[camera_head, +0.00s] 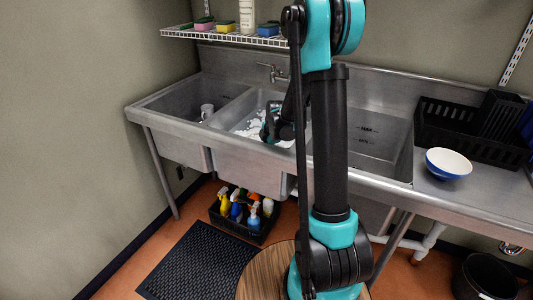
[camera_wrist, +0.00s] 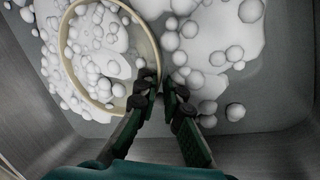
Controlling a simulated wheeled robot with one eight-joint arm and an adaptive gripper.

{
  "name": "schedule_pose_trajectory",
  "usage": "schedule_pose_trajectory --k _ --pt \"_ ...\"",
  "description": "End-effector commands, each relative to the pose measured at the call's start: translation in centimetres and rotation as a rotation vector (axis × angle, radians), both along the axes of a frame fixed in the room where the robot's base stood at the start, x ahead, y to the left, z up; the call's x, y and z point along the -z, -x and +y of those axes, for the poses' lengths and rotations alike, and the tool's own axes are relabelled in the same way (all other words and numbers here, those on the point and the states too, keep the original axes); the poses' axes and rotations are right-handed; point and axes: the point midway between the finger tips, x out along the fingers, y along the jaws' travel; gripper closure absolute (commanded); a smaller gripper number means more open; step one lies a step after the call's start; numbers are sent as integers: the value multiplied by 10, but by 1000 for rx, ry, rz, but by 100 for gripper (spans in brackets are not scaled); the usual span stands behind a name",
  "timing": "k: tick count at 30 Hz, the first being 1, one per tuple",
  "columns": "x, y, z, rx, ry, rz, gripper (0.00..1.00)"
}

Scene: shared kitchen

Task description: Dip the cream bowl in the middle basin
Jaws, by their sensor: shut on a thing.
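The cream bowl (camera_wrist: 150,38) shows in the wrist view as a pale ring at upper left, with white foam and bubbles inside and around it. My gripper (camera_wrist: 161,92) is shut on the near right part of its rim. The bowl sits low among the foam in the middle basin (camera_wrist: 270,95). In the head view my gripper (camera_head: 271,126) reaches down into the middle basin (camera_head: 245,155) of the steel sink, over white foam. The bowl cannot be made out there.
The right basin (camera_head: 370,130) looks empty behind my arm. A blue-and-white bowl (camera_head: 448,163) and a black rack (camera_head: 450,130) stand on the right drainboard. A shelf (camera_head: 215,35) with sponges hangs above. Steel walls surround my gripper.

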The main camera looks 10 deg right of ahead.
Motion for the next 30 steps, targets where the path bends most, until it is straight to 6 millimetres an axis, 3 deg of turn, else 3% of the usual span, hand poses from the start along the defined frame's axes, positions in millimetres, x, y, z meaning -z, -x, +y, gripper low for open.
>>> schedule_pose_trajectory --k 30 --pt "-111 0 0 1 1 0 100"
